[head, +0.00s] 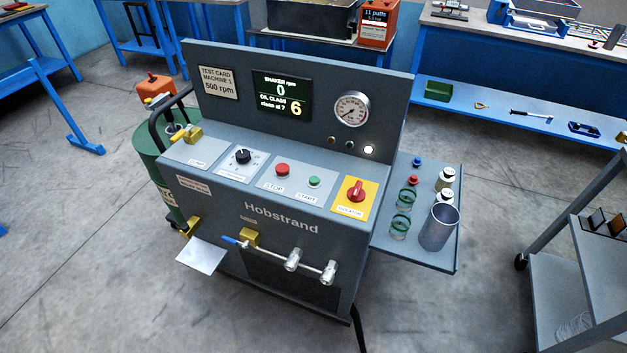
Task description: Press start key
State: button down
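The green START key (314,182) sits on the sloped panel of the grey Hobstrand machine (285,217), above its START label. The larger red STOP button (282,170) is to its left. A yellow plate with a red isolator switch (356,191) is to its right. The display (282,97) reads shaker rpm 0 and oil class 6, clean at 7. A card (219,83) reads test card machine 1, 500 rpm. A white lamp (368,149) is lit below the gauge. My gripper is not in view.
A black knob (242,156) is left of STOP. A side shelf (425,258) holds a metal cup (439,228) and several small jars. A grey cart (577,290) stands at right. Blue benches line the back. The floor in front is clear.

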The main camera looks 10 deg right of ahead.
aim_at(312, 179)
jog(key=i+l+z, duration=0.1)
jog(key=i+l, duration=0.2)
jog(key=i, duration=0.15)
jog(key=i+l, duration=0.25)
jog(key=i, duration=0.2)
jog(key=i+l+z, duration=0.15)
jog(key=i+l, duration=0.15)
jog(key=i, duration=0.1)
